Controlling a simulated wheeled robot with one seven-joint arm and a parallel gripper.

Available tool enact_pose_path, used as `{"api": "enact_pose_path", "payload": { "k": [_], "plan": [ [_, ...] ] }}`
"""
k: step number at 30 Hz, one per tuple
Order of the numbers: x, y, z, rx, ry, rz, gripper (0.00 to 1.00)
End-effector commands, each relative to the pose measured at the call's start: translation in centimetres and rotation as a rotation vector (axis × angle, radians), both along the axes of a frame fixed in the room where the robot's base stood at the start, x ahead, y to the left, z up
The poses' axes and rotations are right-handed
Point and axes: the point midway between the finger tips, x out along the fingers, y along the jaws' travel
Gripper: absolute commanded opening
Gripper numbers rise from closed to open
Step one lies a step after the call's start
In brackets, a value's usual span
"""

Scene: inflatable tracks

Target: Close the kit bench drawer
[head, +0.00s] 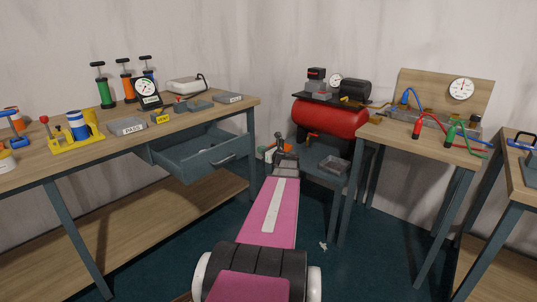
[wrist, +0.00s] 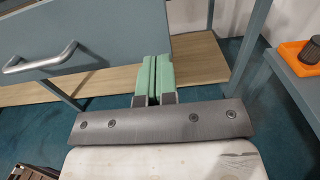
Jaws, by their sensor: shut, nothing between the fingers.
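The kit bench drawer (head: 188,158) is grey-blue and stands pulled out under the left wooden bench (head: 210,107). Its inside shows from above, and its front carries a metal bar handle (head: 223,160). In the wrist view the drawer front (wrist: 105,35) fills the upper left, with the handle (wrist: 40,58) at the left. My gripper (wrist: 152,78) has green finger pads pressed together, with nothing between them. It is at the lower right end of the drawer front, to the right of the handle. I cannot tell whether it touches the front.
The bench top holds pumps, a gauge and small grey trays. The bench's lower wooden shelf (wrist: 200,60) lies below the drawer. A red compressor (head: 330,117) stands right of my arm. An orange bin (wrist: 300,58) sits on a grey surface at the right.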

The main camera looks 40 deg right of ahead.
Motion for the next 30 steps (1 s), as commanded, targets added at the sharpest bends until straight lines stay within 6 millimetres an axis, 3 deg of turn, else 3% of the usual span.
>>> {"api": "enact_pose_path", "payload": {
  "k": [6, 12, 30],
  "plan": [
    [3.9, 0.7, -0.1, -0.001, 0.001, 0.001, 0.00],
    [5.7, 1.1, 0.0, 0.000, 0.000, 0.000, 0.00],
    [6.6, 1.3, 0.0, -0.001, 0.000, 0.000, 0.00]
  ]
}}
